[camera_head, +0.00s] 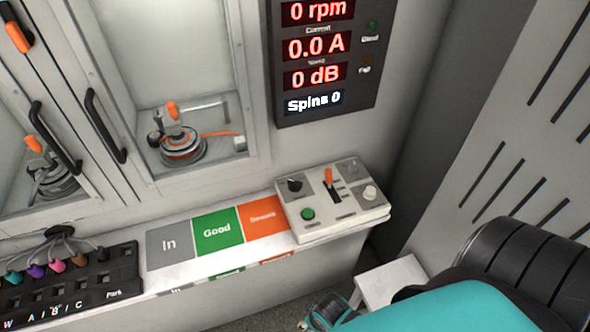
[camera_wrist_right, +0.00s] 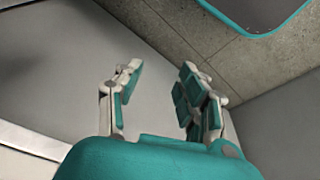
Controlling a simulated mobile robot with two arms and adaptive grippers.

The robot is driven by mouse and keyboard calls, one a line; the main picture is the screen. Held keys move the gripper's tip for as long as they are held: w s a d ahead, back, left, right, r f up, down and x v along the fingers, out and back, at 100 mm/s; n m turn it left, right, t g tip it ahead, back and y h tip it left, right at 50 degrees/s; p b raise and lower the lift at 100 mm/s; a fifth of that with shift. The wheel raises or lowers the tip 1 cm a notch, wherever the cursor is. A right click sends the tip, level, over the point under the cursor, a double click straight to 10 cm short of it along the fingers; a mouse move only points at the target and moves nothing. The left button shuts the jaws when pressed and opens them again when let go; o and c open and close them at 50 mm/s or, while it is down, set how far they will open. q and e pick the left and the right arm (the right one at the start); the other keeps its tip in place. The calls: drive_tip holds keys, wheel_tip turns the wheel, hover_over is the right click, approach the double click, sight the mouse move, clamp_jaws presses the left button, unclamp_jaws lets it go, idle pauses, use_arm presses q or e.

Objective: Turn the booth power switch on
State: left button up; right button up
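A white control box (camera_head: 345,213) sits at the right end of the white ledge in the head view. It carries an orange-tipped lever (camera_head: 328,177), a black knob (camera_head: 295,184), a green button (camera_head: 307,214) and a pale knob (camera_head: 370,192). Its labels are too small to read, so I cannot tell which control is the power switch. My right gripper (camera_head: 326,312) shows at the bottom of the head view, below and apart from the box. In the right wrist view the right gripper (camera_wrist_right: 155,95) is open, with nothing between its fingers. My left gripper is not in view.
A lit display (camera_head: 315,50) reads 0 rpm, 0.0 A, 0 dB and Spins 0. A glass-fronted booth holds a hub motor (camera_head: 180,148). Colored In, Good and orange pads (camera_head: 217,229) lie left of the box. A black connector rack (camera_head: 75,288) stands further left. A white stand (camera_head: 390,280) is below.

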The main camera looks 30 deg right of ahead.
drive_tip(key=w+r+p, duration=0.4)
drive_tip(key=r+p, duration=0.2)
drive_tip(key=r, duration=1.3)
wheel_tip(320, 180, up, 11)
drive_tip(key=n+t+y+p, duration=0.1)
drive_tip(key=n+y+p, duration=0.1)
drive_tip(key=n+p, duration=0.2)
hover_over(296, 181)
drive_tip(key=s+d, duration=0.4)
drive_tip(key=s, duration=0.2)
drive_tip(key=b+x, duration=1.7)
drive_tip(key=shift+w+a, duration=0.4)
drive_tip(key=shift+w, duration=0.05)
drive_tip(key=shift+c, duration=0.4)
drive_tip(key=shift+t, duration=0.3)
clamp_jaws()
